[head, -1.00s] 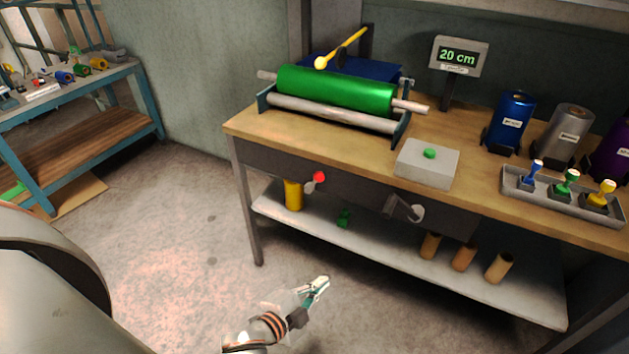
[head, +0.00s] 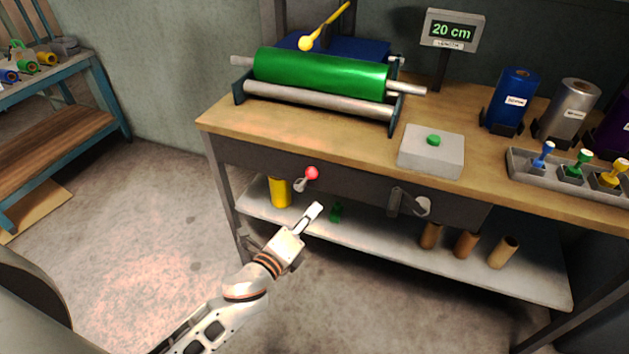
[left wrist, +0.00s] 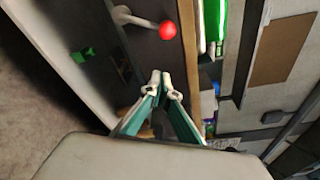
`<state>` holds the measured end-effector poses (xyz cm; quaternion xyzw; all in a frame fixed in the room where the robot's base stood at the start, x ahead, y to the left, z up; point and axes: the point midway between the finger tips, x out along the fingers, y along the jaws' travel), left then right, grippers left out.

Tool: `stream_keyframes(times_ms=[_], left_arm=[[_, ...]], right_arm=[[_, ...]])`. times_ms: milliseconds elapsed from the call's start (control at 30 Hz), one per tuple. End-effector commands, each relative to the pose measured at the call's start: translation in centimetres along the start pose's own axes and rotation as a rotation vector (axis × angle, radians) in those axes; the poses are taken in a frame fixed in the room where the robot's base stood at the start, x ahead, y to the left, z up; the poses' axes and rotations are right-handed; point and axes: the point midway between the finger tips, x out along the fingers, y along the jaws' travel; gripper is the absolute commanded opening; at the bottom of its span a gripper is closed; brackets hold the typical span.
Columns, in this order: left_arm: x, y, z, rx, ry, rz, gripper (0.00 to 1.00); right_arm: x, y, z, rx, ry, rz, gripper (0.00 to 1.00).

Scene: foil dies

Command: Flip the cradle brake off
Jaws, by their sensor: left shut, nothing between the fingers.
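The brake lever with a red knob (head: 312,173) sticks out from the dark front panel of the workbench, below the cradle. The red knob also shows at the top of the left wrist view (left wrist: 168,30), with its grey lever arm (left wrist: 130,17). The green foil roll (head: 320,73) lies in the cradle (head: 240,92) on the benchtop. My left gripper (head: 315,210) is shut and empty, just below the knob in the picture and apart from it. In the left wrist view its fingertips (left wrist: 166,80) meet, pointing towards the panel. My right gripper is not in view.
A second grey lever or crank (head: 410,203) is on the panel to the right. The lower shelf (head: 375,229) holds a yellow cylinder (head: 280,191), a small green object (head: 337,212) and several brown tubes. A grey button box (head: 431,152) stands on the benchtop (head: 480,178).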

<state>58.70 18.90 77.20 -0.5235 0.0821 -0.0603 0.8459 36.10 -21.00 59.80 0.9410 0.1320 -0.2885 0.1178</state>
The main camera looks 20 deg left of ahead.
Motion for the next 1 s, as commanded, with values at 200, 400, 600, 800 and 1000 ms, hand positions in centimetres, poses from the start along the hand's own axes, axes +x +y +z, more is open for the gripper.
stream_keyframes(times_ms=[200,400,600,800,1000], left_arm=[[0.0,0.0,0.0,-0.002,0.0,0.0,0.0],[1.1,-0.1,0.1,-0.003,-0.001,-0.001,0.0],[4.3,0.0,0.0,-0.004,-0.001,-0.001,0.0],[8.2,0.0,0.0,-0.005,-0.001,0.0,0.0],[9.5,-0.2,1.6,0.001,-0.002,-0.001,0.0]], right_arm=[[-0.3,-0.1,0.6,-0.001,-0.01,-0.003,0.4],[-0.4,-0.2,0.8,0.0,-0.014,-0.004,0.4],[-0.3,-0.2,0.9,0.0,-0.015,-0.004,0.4],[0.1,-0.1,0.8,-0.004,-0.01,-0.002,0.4],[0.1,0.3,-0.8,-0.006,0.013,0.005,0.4]])
